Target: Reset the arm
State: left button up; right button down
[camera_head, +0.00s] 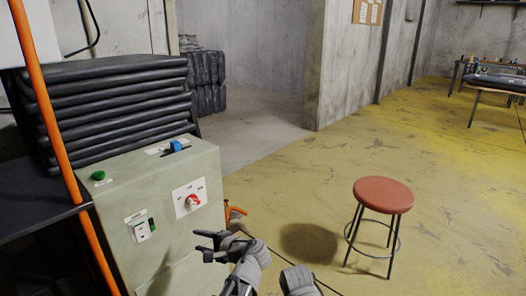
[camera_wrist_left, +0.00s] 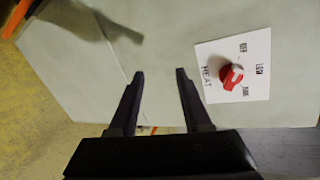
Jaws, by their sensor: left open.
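My left gripper (camera_head: 204,246) is open and empty in front of the pale green control box (camera_head: 120,205) in the head view. In the left wrist view its two dark fingers (camera_wrist_left: 160,74) stand apart with nothing between them, facing the box's panel. A red knob (camera_head: 192,201) on a white label plate sits up and left of the gripper. In the left wrist view the knob (camera_wrist_left: 231,76) is to the right of the fingers, apart from them, and the plate reads HEAT. My right gripper's fingers are not visible.
An orange pole (camera_head: 50,120) stands at left. A red stool (camera_head: 383,194) stands right; yellow floor around it is open.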

pick_arm(q)
jog(key=s+d+f+n+g+h, duration=0.3)
jog(key=s+f+n+g+h, duration=0.35)
jog(key=s+f+h, duration=0.5)
jog(key=s+d+f+m, duration=0.1)
jog(key=s+d, duration=0.2)
jog(key=d, duration=0.4)
jog(key=s+d+f, duration=0.2)
jog(key=s+d, duration=0.2)
jog(key=d, duration=0.4)
notch_tip(320, 180, up, 38)
jog(key=p, duration=3.8)
jog(key=shift+w+a+g+y, duration=0.15)
jog(key=shift+a+g+y, duration=0.05)
jog(key=shift+g+y, duration=0.2)
